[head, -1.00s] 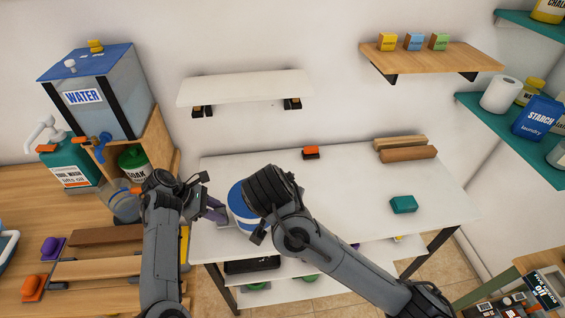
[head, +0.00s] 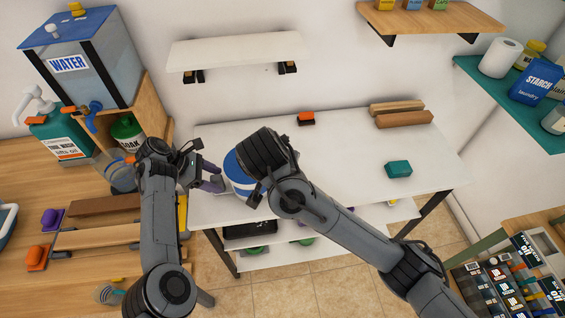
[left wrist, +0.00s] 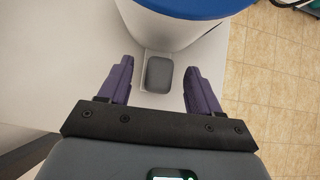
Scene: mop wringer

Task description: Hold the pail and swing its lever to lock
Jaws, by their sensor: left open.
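The white pail with a blue top (head: 236,172) stands at the left end of the white table, partly hidden behind my right arm. In the left wrist view its white wall and blue rim (left wrist: 190,8) show at the top. A small grey rounded block (left wrist: 159,74) sits low at its near side; I cannot tell if it is the lever. My left gripper (head: 214,177) is open beside the pail's left side, its purple fingers (left wrist: 156,76) on either side of the grey block, apart from it. My right wrist is over the pail; its fingers are hidden.
A wooden counter with a water tank (head: 85,60) stands left. A white shelf (head: 238,49) hangs above.

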